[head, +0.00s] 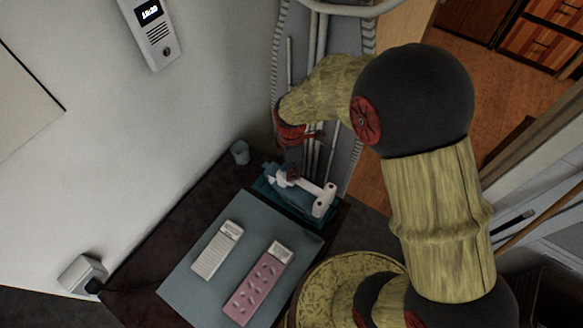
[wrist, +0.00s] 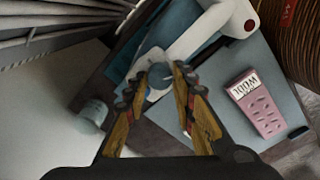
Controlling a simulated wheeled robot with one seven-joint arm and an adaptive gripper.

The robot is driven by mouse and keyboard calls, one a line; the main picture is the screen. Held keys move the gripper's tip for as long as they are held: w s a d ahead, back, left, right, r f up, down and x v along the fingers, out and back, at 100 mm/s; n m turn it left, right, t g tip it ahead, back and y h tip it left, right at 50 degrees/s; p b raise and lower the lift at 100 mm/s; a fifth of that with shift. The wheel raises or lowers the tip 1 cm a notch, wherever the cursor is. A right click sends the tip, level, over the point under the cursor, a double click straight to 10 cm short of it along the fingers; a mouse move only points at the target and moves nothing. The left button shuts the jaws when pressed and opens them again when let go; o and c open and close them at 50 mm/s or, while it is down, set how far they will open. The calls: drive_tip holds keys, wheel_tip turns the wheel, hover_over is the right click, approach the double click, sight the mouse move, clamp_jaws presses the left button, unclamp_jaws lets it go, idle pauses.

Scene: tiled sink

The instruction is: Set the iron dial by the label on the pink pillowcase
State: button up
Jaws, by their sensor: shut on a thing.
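The white iron (head: 319,203) lies on a teal rest (head: 283,203) at the back of the dark counter. In the wrist view the white body of the iron (wrist: 205,30) runs to the upper right. My gripper (wrist: 160,76) is shut on the pale blue dial (wrist: 157,84), one finger on each side. In the head view my gripper (head: 293,160) comes down on the iron's left end and mostly hides the dial. The pink pillowcase (head: 257,291) lies folded on the blue-grey mat; its white label (wrist: 243,85) seems to read WOOL, upside down.
A white folded cloth (head: 217,250) lies left of the pillowcase on the mat (head: 190,288). A small grey cup (head: 240,152) stands near the wall, left of the iron. Pipes (head: 315,110) rise behind the iron. A wall socket with a plug (head: 83,274) is at lower left.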

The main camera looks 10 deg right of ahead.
clamp_jaws()
drive_tip(key=shift+m, duration=0.4)
drive_tip(key=m+p, duration=0.2)
drive_tip(key=m, duration=0.2)
drive_tip(key=shift+r+m, duration=0.1)
drive_tip(key=shift+m, duration=0.3)
drive_tip(key=m+p, duration=0.2)
drive_tip(key=m, duration=0.4)
drive_tip(key=shift+m, duration=0.4)
drive_tip(key=o, duration=0.9)
unclamp_jaws()
drive_tip(key=shift+c, duration=0.2)
drive_tip(key=shift+w, duration=0.1)
wheel_tip(320, 180, up, 12)
